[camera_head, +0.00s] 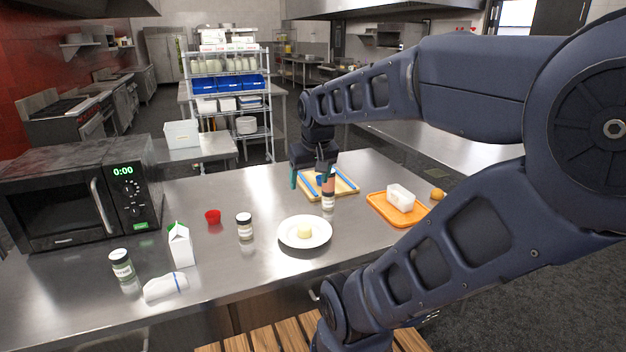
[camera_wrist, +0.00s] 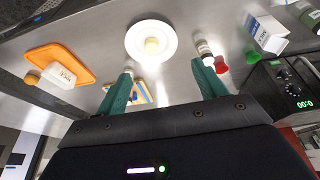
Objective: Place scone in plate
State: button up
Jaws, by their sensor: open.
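A white round plate (camera_head: 286,239) lies on the metal counter. It also shows in the wrist view (camera_wrist: 133,40). A small pale yellow, round piece, apparently the scone (camera_head: 304,232), rests near the plate's middle; it also shows in the wrist view (camera_wrist: 152,45). My gripper (camera_head: 309,182) is beyond the plate, over the area of a cutting board. Its green fingers are spread in the wrist view (camera_wrist: 163,72), with nothing held between them. It is apart from the plate and the scone.
A wooden board (camera_head: 345,186) with blue edges lies behind a spice jar (camera_head: 328,201). An orange tray (camera_head: 379,206) holds a white container (camera_head: 400,198); a small brown round item (camera_head: 437,193) is beside it. Another jar (camera_head: 244,227), red cup (camera_head: 212,216), carton (camera_head: 180,245) and microwave (camera_head: 75,195) stand left.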

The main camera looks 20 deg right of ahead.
jog(key=shift+s+a+r+t, duration=0.15)
jog(key=shift+s+r, duration=0.1)
jog(key=shift+s, duration=0.55)
jog(key=shift+s+a+r+t, duration=0.15)
jog(key=shift+s+r, duration=0.1)
jog(key=shift+s, duration=0.55)
jog(key=shift+d, duration=0.1)
